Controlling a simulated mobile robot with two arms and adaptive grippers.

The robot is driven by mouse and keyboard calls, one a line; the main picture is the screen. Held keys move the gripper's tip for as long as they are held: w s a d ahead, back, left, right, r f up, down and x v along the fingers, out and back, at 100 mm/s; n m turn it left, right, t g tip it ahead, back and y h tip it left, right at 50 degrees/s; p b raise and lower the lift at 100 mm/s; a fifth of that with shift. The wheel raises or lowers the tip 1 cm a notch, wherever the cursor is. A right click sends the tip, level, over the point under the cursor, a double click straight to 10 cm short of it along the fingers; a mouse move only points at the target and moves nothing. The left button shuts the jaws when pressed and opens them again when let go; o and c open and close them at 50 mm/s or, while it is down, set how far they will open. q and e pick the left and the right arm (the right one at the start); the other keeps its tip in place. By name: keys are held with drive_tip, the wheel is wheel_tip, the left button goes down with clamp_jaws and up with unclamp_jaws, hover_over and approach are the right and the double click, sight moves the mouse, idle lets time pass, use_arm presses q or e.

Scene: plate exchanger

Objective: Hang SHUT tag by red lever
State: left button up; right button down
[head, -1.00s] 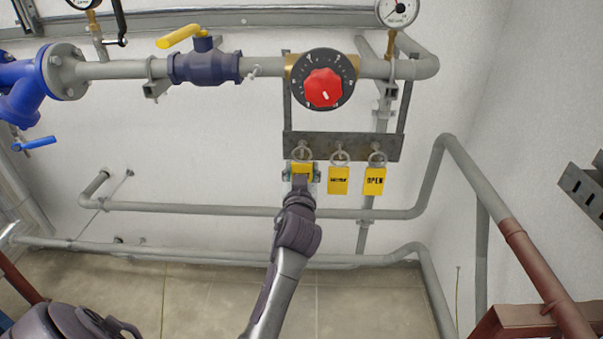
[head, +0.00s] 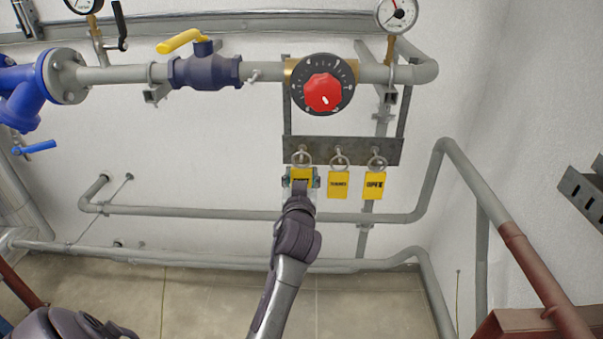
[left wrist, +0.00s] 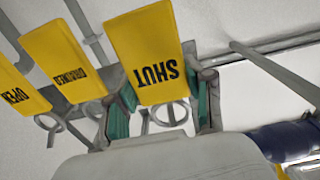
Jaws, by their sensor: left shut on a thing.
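The yellow SHUT tag (left wrist: 153,55) hangs by a ring at the leftmost place on a grey rack. In the head view the tag (head: 301,173) is partly covered by my gripper. My left gripper (head: 301,181) has come up from below and is shut on this tag. In the left wrist view its green-padded fingers (left wrist: 163,108) stand on both sides of the tag's ring end. The ring appears to be still at the rack's hook; I cannot tell if it is free. I see no red lever, only a round red knob (head: 322,92). My right gripper is not in view.
A second yellow tag (head: 339,184) and the OPEN tag (head: 374,186) hang close on the right on the rack (head: 353,147). A yellow-lever valve (head: 205,69) and a blue lever (head: 36,147) are left. A grey pipe (head: 240,215) runs behind my gripper.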

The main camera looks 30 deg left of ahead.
use_arm(q)
drive_tip(key=v, duration=0.7)
idle(0.8)
drive_tip(key=shift+w, duration=0.15)
